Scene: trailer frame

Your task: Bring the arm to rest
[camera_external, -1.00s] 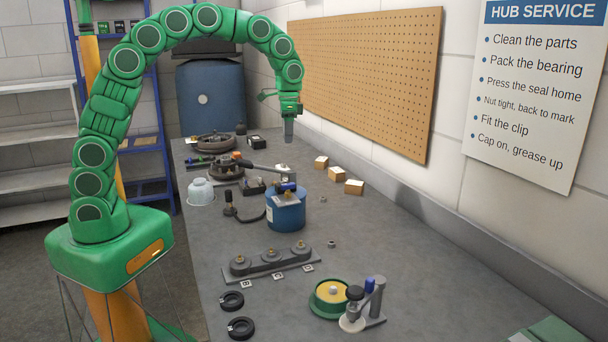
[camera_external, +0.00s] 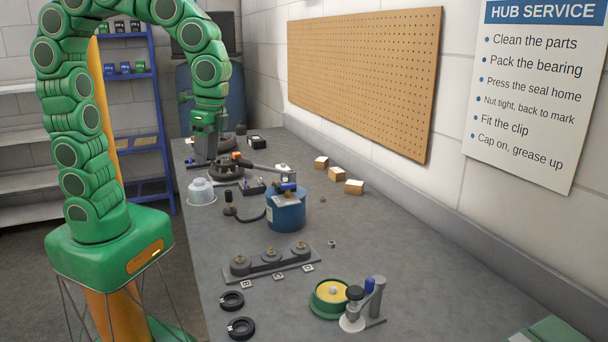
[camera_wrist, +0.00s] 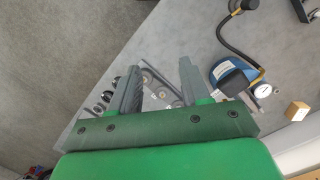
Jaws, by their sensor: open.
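My green segmented arm (camera_external: 75,120) arches up from its base and bends down over the far left part of the bench. My gripper (camera_external: 205,160) points down near a dark round hub part (camera_external: 227,168). In the wrist view my gripper (camera_wrist: 157,85) has its two grey fingers wide apart with nothing held between them. Bench and floor show beyond the fingers. Whether the fingertips touch anything cannot be told from the external view, but they look clear in the wrist view.
On the bench (camera_external: 400,280) stand a blue canister (camera_external: 287,212) with a hose, a clear dome (camera_external: 201,191), a rail with several pegs (camera_external: 270,262), small boxes (camera_external: 354,187), black rings (camera_external: 241,327) and a green-rimmed tub (camera_external: 328,299). The right middle of the bench is mostly clear.

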